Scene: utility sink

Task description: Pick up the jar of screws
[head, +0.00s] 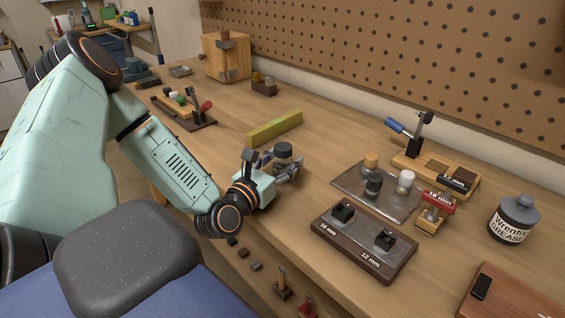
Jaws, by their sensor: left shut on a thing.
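The jar of screws (283,151) is a small jar with a dark lid, near the middle of the wooden workbench in the head view. My left gripper (288,170) reaches in from the left and is shut on the jar. The fingers hide the jar's lower part, so I cannot tell if its base touches the bench. The jar looks upright. My right gripper is not in view.
A yellow-green bar (274,129) lies just behind the jar. To the right are a tray with small knobs (348,183), a dark block marked 16 mm and 12 mm (357,262), and a grease bottle (513,218). A pegboard (400,60) stands behind.

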